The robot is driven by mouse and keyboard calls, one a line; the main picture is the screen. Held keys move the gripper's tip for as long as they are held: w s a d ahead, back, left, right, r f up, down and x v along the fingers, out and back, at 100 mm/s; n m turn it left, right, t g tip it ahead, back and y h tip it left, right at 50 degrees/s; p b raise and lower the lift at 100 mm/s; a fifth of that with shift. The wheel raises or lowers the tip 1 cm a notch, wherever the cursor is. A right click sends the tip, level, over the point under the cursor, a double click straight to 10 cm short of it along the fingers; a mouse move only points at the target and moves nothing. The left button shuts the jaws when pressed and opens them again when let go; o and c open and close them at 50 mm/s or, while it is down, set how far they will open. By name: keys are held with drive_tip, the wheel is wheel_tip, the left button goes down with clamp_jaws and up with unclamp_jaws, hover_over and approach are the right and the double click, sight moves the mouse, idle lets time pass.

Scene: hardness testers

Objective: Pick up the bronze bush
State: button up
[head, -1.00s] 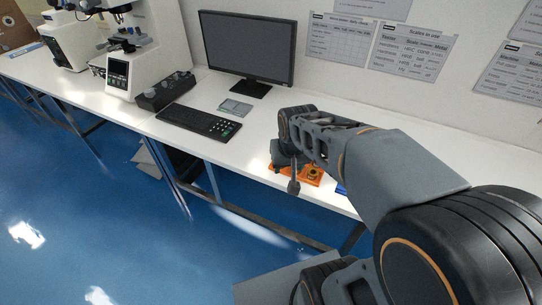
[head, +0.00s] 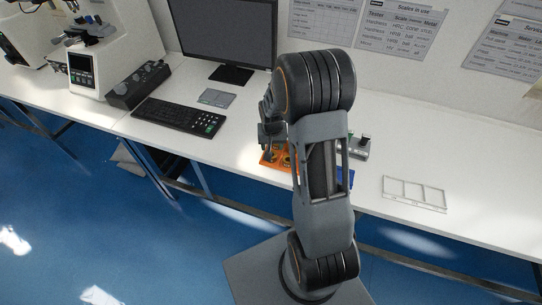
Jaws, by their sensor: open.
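An orange tray (head: 265,162) lies near the front edge of the white bench, partly covered by my arm. Small round brownish-gold parts (head: 286,159) sit in it. They are too small and too hidden to tell which is the bronze bush. My gripper (head: 268,142) is at the left side of my arm, just over the tray. It is open, but its fingertips are mostly hidden and nothing shows held in it.
A keyboard (head: 178,116), a monitor (head: 222,32) and a grey control box (head: 138,86) stand to the left. A small grey device (head: 360,147), a blue item (head: 347,180) and an empty compartmented white frame (head: 414,193) lie to the right. The far right bench is clear.

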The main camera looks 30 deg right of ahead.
drive_tip(key=shift+w+f+p, duration=0.2)
drive_tip(key=shift+f+p, duration=0.1)
drive_tip(key=shift+f, duration=1.3)
drive_tip(key=shift+w+f+p, duration=0.15)
drive_tip(key=shift+f+p, duration=0.1)
drive_tip(key=shift+f, duration=1.35)
drive_tip(key=shift+c, duration=0.3)
drive_tip(key=c, duration=0.7)
